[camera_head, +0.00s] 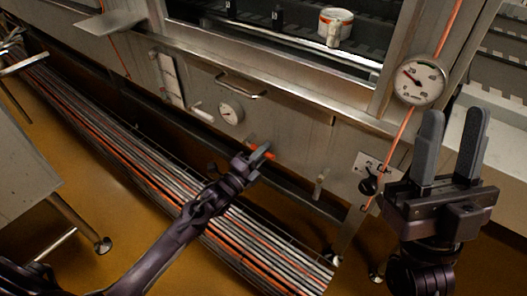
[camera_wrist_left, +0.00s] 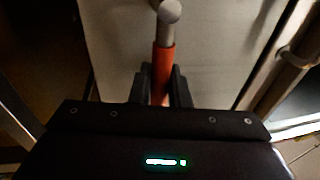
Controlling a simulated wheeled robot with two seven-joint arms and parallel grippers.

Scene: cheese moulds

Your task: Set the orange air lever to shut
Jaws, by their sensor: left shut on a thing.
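The orange air lever (camera_head: 252,141) is on the steel front panel in the head view, mostly hidden behind my left gripper (camera_head: 260,155). In the left wrist view the lever (camera_wrist_left: 163,66) shows as an orange sleeve with a round silver end (camera_wrist_left: 169,11) at the top. The fingers of my left gripper (camera_wrist_left: 160,85) stand on both sides of the orange sleeve and are shut on it. My right gripper (camera_head: 452,116) is open and empty, raised in front of the panel's right end, with its fingers pointing up.
A round gauge (camera_head: 230,114) sits left of the lever, and a larger gauge (camera_head: 419,82) is near my right gripper. A black knob (camera_head: 369,186) is on a small plate at the lower right. A handle (camera_head: 241,86) sticks out above. Long pipes run along the floor.

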